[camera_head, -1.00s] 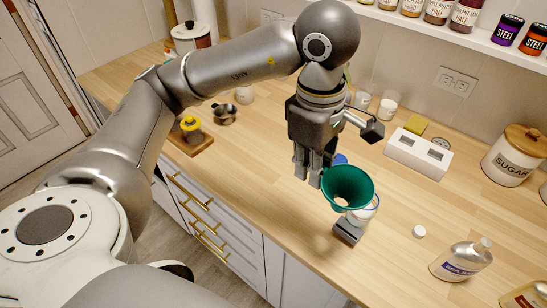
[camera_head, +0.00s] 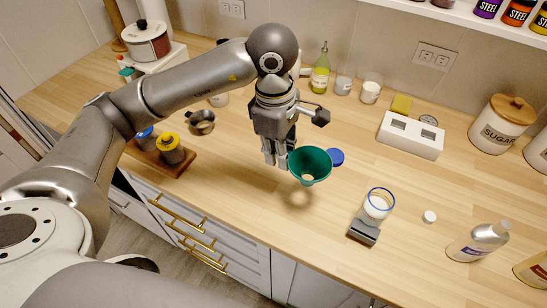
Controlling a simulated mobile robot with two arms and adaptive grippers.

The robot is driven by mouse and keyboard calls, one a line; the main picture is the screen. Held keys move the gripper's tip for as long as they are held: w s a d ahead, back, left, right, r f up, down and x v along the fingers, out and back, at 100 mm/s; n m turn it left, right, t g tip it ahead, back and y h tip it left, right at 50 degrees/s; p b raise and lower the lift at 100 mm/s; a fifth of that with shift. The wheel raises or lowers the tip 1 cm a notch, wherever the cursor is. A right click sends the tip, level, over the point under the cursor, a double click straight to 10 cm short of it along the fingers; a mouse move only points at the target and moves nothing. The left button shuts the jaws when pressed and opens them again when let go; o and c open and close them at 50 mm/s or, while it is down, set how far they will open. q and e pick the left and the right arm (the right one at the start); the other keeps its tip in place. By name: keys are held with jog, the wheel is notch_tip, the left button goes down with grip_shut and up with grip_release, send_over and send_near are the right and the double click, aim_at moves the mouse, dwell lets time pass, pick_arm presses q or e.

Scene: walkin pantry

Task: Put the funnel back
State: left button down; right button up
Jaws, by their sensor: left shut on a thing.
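My left gripper (camera_head: 283,163) is shut on a green funnel (camera_head: 312,168), at its left side. The funnel is wide end up and hangs above the wooden counter, with a shadow below it. A glass jar with a blue rim (camera_head: 378,205) and white contents stands at or on a small grey device (camera_head: 363,231), to the right of the funnel and apart from it. A blue lid (camera_head: 337,157) lies on the counter just right of the funnel. My right gripper is not in view.
A white block with two square openings (camera_head: 411,138) stands at the back right. A small white cap (camera_head: 429,216) and a silver bottle (camera_head: 478,243) are at right. At left are a metal cup (camera_head: 202,122) and a wooden board (camera_head: 180,165) with yellow- and blue-topped items. The middle front counter is clear.

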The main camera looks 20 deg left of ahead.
pick_arm(q)
jog(key=w+a+f, duration=0.1)
jog(key=f, duration=0.2)
jog(key=w+a+f+p, duration=0.1)
jog(key=f, duration=0.1)
jog(key=shift+w+a, duration=0.3)
jog(key=shift+w, duration=0.05)
jog(key=f, duration=0.3)
jog(key=shift+w+a+f+p, duration=0.2)
jog(key=shift+a+f+p, duration=0.05)
jog(key=shift+f+p, duration=0.15)
jog(key=shift+f+b, duration=0.15)
jog(key=shift+b, duration=0.15)
jog(key=c, duration=1.5)
grip_release()
jog(key=shift+o, duration=0.2)
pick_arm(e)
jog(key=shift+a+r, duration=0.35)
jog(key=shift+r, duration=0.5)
pick_arm(q)
jog(key=shift+r, duration=0.25)
notch_tip(320, 180, up, 12)
jog(key=b, duration=0.1)
jog(key=shift+a+b, duration=0.3)
jog(key=shift+a, duration=0.05)
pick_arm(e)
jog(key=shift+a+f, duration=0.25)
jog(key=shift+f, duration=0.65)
